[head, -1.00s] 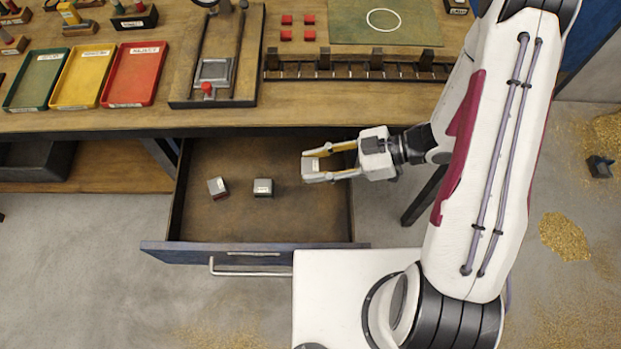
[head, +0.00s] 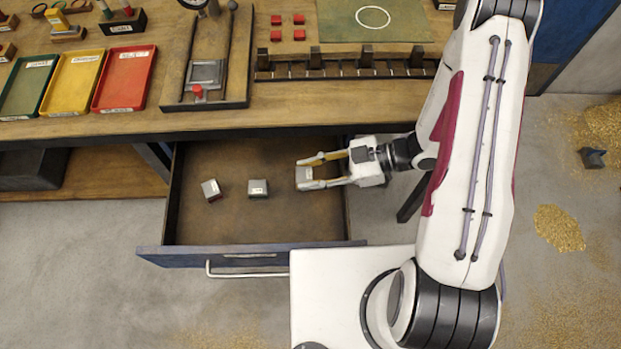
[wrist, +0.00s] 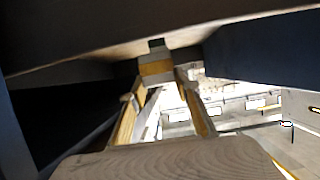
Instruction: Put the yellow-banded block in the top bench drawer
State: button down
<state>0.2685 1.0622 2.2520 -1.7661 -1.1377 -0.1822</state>
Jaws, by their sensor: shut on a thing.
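My gripper (head: 322,172) is over the right part of the open drawer (head: 225,230), its two fingers pointing left. It is shut on a small grey block (head: 304,174) with a pale top. In the wrist view the held block (wrist: 157,68) shows a yellow band between the fingertips. I cannot tell whether it touches the drawer floor. Two other grey blocks lie in the drawer: a tilted one (head: 211,190) at left, with a reddish side, and a dark-sided one (head: 258,188) in the middle.
The bench top (head: 290,115) overhangs the back of the drawer. The drawer front with its handle (head: 248,271) is at the near side. Green, yellow and red trays (head: 125,80) stand on the bench at left. The drawer floor is clear around the blocks.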

jog(key=shift+f, duration=2.05)
jog(key=shift+f, duration=0.55)
jog(key=c, duration=1.5)
grip_release()
jog(key=shift+d+r, duration=0.1)
jog(key=shift+r, duration=0.55)
jog(key=v, duration=1.1)
jog(key=shift+d, duration=0.4)
